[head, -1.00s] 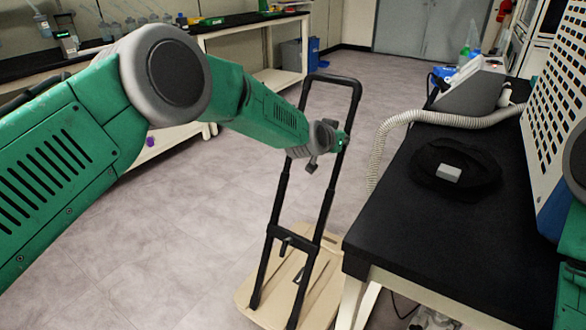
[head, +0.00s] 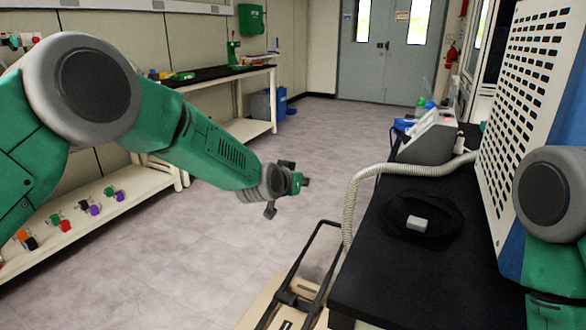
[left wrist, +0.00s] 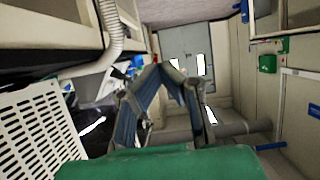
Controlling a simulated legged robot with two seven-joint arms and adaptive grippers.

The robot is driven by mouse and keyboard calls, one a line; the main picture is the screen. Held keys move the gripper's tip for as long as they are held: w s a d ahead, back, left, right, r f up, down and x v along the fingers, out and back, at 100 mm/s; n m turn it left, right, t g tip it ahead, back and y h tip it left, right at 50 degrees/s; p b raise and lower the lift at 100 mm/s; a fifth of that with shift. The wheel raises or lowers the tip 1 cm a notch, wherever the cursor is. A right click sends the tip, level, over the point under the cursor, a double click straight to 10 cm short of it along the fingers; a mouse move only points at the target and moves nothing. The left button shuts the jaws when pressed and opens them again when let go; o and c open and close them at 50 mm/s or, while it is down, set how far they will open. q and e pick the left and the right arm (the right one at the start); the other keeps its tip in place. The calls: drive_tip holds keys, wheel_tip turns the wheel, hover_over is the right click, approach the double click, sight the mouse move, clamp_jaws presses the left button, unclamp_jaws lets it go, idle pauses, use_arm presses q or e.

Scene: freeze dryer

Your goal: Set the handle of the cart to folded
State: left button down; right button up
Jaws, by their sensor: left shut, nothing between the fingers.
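The cart's beige platform (head: 262,300) is on the floor at the bottom of the head view, beside the black bench and partly cut off by the lower edge. Its black handle (head: 318,227) sits low, with its top bar just below bench height. The bench hides part of its right side. My left gripper (head: 290,183) is in the air above and left of the handle's top, apart from it. It is shut and empty. In the left wrist view its blue-grey fingers (left wrist: 165,70) come together, with no handle between them. My right gripper is out of view.
The black bench (head: 385,285) at right holds a dark round item with a light block, a grey device and a ribbed hose (head: 352,195). A perforated white panel (head: 510,120) stands behind. Low shelves (head: 110,205) line the left. The middle floor is clear.

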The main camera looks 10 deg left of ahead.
use_arm(q)
wheel_tip(320, 180, up, 4)
drive_tip(key=s, duration=0.3)
drive_tip(key=s+a+f+n+g+y+p, duration=0.1)
drive_tip(key=s+a+f+g, duration=0.3)
drive_tip(key=s+f, duration=0.7)
drive_tip(key=s+a+f+g+y+p, duration=0.1)
drive_tip(key=s+a+f, duration=0.5)
drive_tip(key=s+f, duration=0.5)
drive_tip(key=s+a+f+g+y, duration=0.1)
drive_tip(key=s+a, duration=0.3)
drive_tip(key=s, duration=0.6)
drive_tip(key=s+a+f+n+g, duration=0.1)
drive_tip(key=s+a+f+g, duration=0.2)
drive_tip(key=s, duration=0.7)
drive_tip(key=s+a+f+n+g+y, duration=0.1)
drive_tip(key=s+a, duration=0.4)
drive_tip(key=s, duration=0.5)
wheel_tip(320, 180, down, 2)
drive_tip(key=shift+s+f+g+y+p, duration=0.15)
drive_tip(key=shift+s+g+y+p, duration=0.2)
drive_tip(key=shift+g, duration=0.55)
drive_tip(key=shift+w, duration=0.15)
